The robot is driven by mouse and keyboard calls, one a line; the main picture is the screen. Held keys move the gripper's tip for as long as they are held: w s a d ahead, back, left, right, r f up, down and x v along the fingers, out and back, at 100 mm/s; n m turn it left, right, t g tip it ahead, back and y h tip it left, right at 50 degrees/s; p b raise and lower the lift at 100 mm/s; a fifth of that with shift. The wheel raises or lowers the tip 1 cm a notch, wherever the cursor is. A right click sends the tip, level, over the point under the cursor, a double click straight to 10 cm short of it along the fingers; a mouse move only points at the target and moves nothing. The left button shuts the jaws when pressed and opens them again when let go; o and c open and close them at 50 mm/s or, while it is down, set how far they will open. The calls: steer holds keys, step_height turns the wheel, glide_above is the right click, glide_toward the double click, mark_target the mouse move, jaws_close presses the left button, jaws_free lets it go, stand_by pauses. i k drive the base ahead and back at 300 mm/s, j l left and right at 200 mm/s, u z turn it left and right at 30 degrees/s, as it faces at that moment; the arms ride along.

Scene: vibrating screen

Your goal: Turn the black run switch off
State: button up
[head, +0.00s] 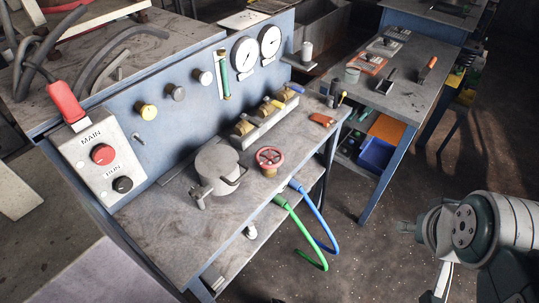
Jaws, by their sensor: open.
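The black run switch (122,185) is a round black knob low on a light grey control box (84,160) at the left end of the blue bench panel. The word RUN stands just above it. A red knob (103,154) sits above it on the same box, under the word MAIN. The way the black switch is turned is too small to tell. Part of my arm (470,225) shows at the lower right, far from the box. My gripper does not show in this view, and nothing covers the switch.
A red-handled lever (65,103) stands up at the box's top. A grey lidded pot (217,172) and a red handwheel (269,158) stand on the bench. Green (305,240) and blue (316,221) hoses hang off its front. Open floor lies between the bench and my arm.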

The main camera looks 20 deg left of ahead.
mark_target(124, 185)
steer(key=u, duration=2.2)
